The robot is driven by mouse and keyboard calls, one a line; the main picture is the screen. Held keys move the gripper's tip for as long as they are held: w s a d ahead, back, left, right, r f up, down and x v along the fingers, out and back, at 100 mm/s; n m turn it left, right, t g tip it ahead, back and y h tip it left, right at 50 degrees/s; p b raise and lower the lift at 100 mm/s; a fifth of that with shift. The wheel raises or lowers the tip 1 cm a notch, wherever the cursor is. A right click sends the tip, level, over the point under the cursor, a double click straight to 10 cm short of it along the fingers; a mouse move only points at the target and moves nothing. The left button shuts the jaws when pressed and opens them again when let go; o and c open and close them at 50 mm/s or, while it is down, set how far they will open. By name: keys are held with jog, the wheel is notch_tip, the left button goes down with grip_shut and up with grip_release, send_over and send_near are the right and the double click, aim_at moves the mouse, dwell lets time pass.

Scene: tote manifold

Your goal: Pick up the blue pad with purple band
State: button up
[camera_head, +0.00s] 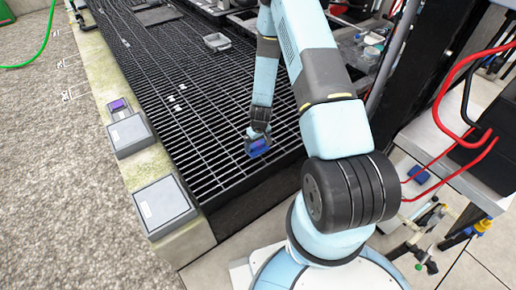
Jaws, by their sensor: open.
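My gripper (257,143) hangs at the end of my arm, low over the front part of the dark slatted grate, pointing down. It is open. A small blue patch shows right at its tip, and I cannot tell whether it is part of the gripper or a pad under it. A small purple-topped piece (118,104) sits on the pale ledge to the left, at the far end of a grey box, well apart from my gripper. It is too small to tell whether it is a blue pad with a purple band.
Two grey boxes with pale labels, a farther one (129,134) and a nearer one (164,204), stand on the ledge (75,60). A small grey tray (217,41) lies on the far grate (190,90). Red hoses (451,91) and a blue item (418,174) are at right.

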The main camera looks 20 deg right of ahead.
aim_at(257, 143)
jog(key=c, duration=0.8)
jog(key=shift+c, duration=0.3)
jog(key=shift+r, duration=0.1)
jog(key=shift+r, duration=0.45)
notch_tip(257, 143, up, 2)
jog(key=shift+r, duration=0.2)
jog(key=s+d+r, duration=0.8)
jog(key=s+r, duration=0.1)
jog(key=s, duration=0.2)
jog(key=shift+d+r, duration=0.2)
jog(key=shift+r, duration=0.1)
jog(key=shift+s, duration=0.1)
